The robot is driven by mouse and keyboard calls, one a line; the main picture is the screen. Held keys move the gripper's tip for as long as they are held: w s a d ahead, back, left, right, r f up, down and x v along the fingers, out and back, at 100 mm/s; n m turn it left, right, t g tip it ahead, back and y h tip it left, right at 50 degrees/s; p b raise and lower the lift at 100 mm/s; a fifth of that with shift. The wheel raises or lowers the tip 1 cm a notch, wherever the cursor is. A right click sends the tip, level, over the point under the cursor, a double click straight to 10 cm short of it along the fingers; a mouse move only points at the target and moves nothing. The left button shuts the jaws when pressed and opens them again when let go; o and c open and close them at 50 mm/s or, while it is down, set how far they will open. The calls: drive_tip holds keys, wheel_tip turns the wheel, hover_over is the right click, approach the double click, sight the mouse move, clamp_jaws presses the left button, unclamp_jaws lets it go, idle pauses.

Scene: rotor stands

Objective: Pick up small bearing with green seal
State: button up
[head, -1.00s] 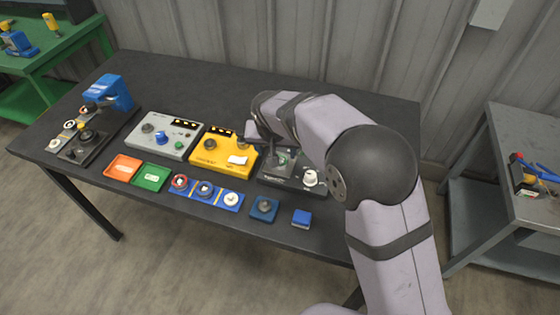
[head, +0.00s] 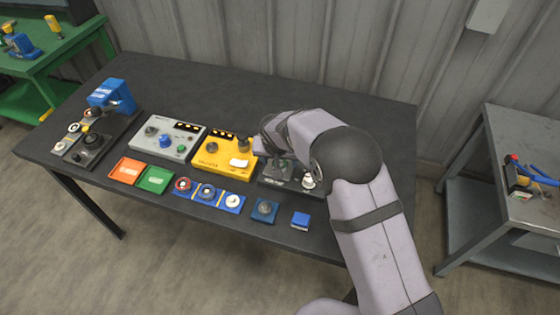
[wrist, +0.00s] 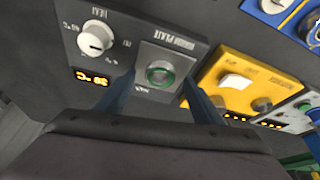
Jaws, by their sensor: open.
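The small bearing with the green seal (wrist: 160,73) is a metal ring with a green edge. It sits on the square grey plate of the dark heater unit (wrist: 118,58), which also shows in the head view (head: 267,183). My gripper (wrist: 159,82) is open, with one blue finger on each side of the bearing in the wrist view. Nothing shows between the fingers as held. I cannot tell how high the fingertips are above the plate. In the head view my arm's end hides most of the plate and the fingertips.
The heater's white knob (wrist: 96,39) stands close beside the plate. A yellow unit (head: 226,157) and a grey unit (head: 164,135) stand to the left. Orange (head: 126,171) and green (head: 155,179) trays and blue part holders (head: 265,209) lie in front. The table's back is clear.

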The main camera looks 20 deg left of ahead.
drive_tip(key=shift+w+f, duration=0.15)
drive_tip(key=shift+f, duration=0.35)
drive_tip(key=shift+c, duration=0.3)
drive_tip(key=c, duration=1.2)
drive_tip(key=shift+c, duration=0.2)
drive_tip(key=shift+r, duration=0.15)
